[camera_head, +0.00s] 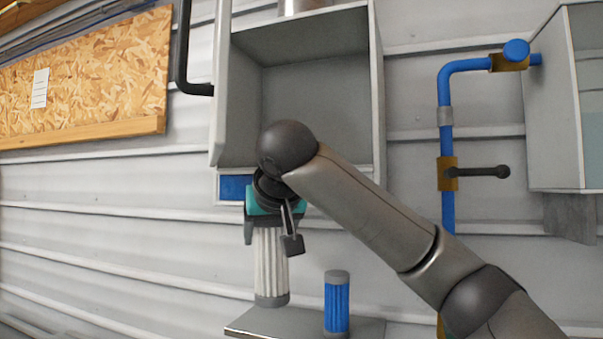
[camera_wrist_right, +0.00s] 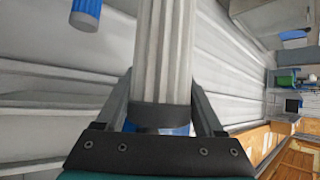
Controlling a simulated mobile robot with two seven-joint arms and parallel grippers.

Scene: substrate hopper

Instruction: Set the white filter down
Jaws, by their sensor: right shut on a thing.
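The white filter (camera_head: 271,262) is a pleated white cylinder with dark grey end caps, held about upright. My right gripper (camera_head: 268,222) is shut on its upper end, and its fingers (camera_wrist_right: 162,105) lie on both sides of the filter (camera_wrist_right: 166,50) in the wrist view. The filter's lower cap shows in front of the left part of a grey shelf (camera_head: 290,322); I cannot tell whether it touches the shelf. A blue filter (camera_head: 337,305) with grey caps stands on the shelf to the right; it also shows in the wrist view (camera_wrist_right: 87,12). My left gripper is not in view.
An open, empty grey housing (camera_head: 315,105) hangs on the wall above, its door (camera_head: 220,85) swung open at left. A blue pipe (camera_head: 446,125) with a dark-handled valve (camera_head: 480,172) runs down at right. A grey cabinet (camera_head: 560,110) is at far right.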

